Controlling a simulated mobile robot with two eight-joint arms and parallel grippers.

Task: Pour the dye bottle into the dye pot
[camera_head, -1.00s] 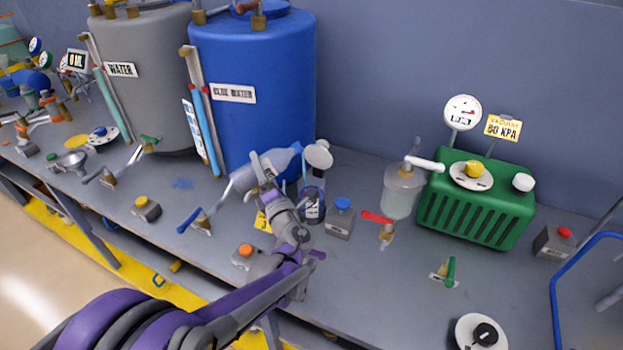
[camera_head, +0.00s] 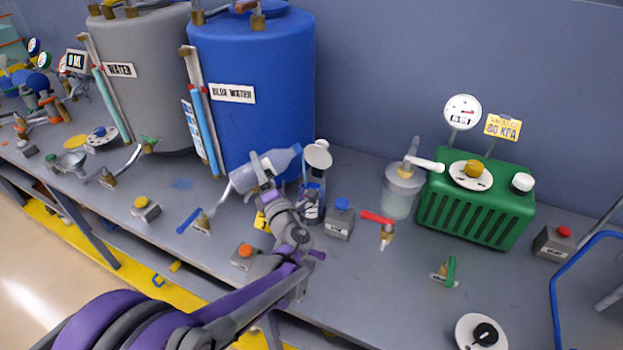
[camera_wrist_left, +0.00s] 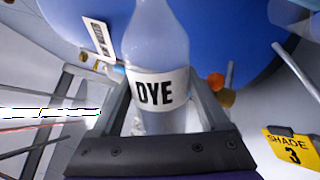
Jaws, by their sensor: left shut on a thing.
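The pale, clear dye bottle (camera_head: 281,160) lies tilted nearly flat in my left gripper (camera_head: 263,172), its neck toward the right. In the left wrist view the bottle (camera_wrist_left: 158,60) shows its "DYE" label between the two fingers (camera_wrist_left: 160,105), which are shut on it. The small dark blue dye pot (camera_head: 312,206) stands on the bench just right of the gripper, below the bottle's mouth. A white round lid (camera_head: 318,154) shows above the pot. I cannot make out a stream of dye. My right gripper is not in view.
The large blue water tank (camera_head: 255,120) stands close behind the bottle, with a grey water tank (camera_head: 150,85) to its left. A blue-button box (camera_head: 340,218), a red-handled valve (camera_head: 384,226) and a green vacuum pump (camera_head: 475,210) stand to the right. A yellow "SHADE 3" tag (camera_wrist_left: 292,148) is nearby.

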